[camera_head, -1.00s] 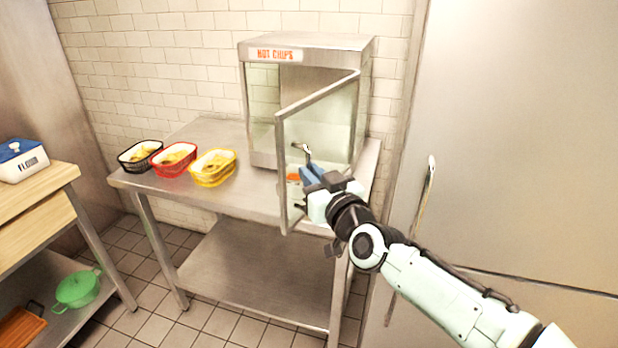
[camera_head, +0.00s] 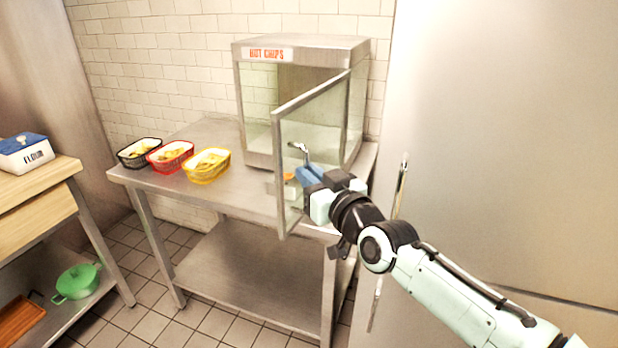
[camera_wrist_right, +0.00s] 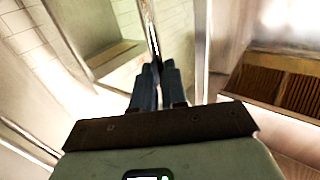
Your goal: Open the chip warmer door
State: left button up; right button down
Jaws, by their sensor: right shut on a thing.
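The chip warmer (camera_head: 300,48) is a steel and glass cabinet marked "HOT CHIPS" on the steel table. Its framed glass door (camera_head: 277,180) is swung open toward me, its free edge out over the table's front edge. My right gripper (camera_head: 303,172) is at the door's right face and is shut on the door handle (camera_head: 299,148), a metal bar. The handle (camera_wrist_right: 151,35) also shows between the blue fingertips (camera_wrist_right: 157,72) in the right wrist view. The gripped part of the handle is hidden by the fingers. My left gripper is not in view.
Black, red and yellow baskets (camera_head: 207,166) with chips stand on the table (camera_head: 240,196), left of the warmer. A large pale door or panel with a long handle (camera_head: 402,185) is close to my right arm. A wooden-topped unit (camera_head: 35,185) stands at the left.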

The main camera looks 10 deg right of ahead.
jog(key=shift+w+d+r+h, duration=0.15)
jog(key=shift+d, duration=0.25)
jog(key=shift+w+d+r+h, duration=0.1)
jog(key=shift+d+h, duration=0.05)
jog(key=shift+d, duration=0.25)
jog(key=c, duration=1.3)
grip_release()
jog(key=shift+o, duration=0.7)
jog(key=shift+w+d+f, duration=0.15)
jog(key=shift+w+d, duration=0.05)
jog(key=shift+w, duration=0.05)
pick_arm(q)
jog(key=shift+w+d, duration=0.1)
pick_arm(e)
jog(key=shift+a, duration=0.15)
jog(key=shift+a+f, duration=0.1)
jog(key=shift+f, duration=0.05)
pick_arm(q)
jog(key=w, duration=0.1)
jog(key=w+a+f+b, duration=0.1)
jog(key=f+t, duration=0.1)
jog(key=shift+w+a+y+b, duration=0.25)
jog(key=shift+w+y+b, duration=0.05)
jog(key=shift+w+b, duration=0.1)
pick_arm(e)
jog(key=v, duration=1.3)
jog(key=shift+s, duration=0.25)
